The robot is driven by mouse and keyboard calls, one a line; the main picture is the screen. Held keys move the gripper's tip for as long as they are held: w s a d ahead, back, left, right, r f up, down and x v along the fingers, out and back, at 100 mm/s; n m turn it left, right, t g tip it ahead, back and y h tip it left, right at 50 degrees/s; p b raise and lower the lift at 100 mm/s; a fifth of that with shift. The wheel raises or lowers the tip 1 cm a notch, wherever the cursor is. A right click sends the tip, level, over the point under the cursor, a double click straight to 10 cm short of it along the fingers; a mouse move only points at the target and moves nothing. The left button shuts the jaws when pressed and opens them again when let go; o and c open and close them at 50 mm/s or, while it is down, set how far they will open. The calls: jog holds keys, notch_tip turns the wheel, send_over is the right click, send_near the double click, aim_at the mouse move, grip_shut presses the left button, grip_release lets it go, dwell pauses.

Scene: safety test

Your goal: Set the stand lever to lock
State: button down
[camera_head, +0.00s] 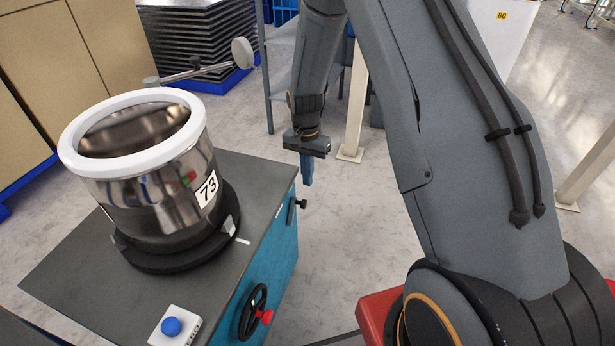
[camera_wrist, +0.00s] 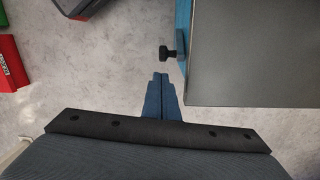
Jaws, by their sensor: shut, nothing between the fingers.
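The stand (camera_head: 255,195) is a blue-teal cabinet with a dark grey top. A short black lever (camera_head: 301,203) with a knob sticks out of its right side, near the far corner. In the wrist view, the lever (camera_wrist: 168,53) juts left from the stand's edge (camera_wrist: 196,90). My gripper (camera_head: 307,184) hangs pointing down beside that side, its blue fingers together and empty. In the wrist view, the fingertips (camera_wrist: 160,76) are just below the lever in the picture, with a small gap showing. I cannot read any lock marking.
A metal drum (camera_head: 165,190) marked 73 with a white rim sits on the stand. A white box with a blue button (camera_head: 171,326) stands on top.

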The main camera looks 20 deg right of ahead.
notch_tip(320, 180, down, 7)
jog(key=shift+s+f, duration=0.15)
jog(key=shift+s, duration=0.15)
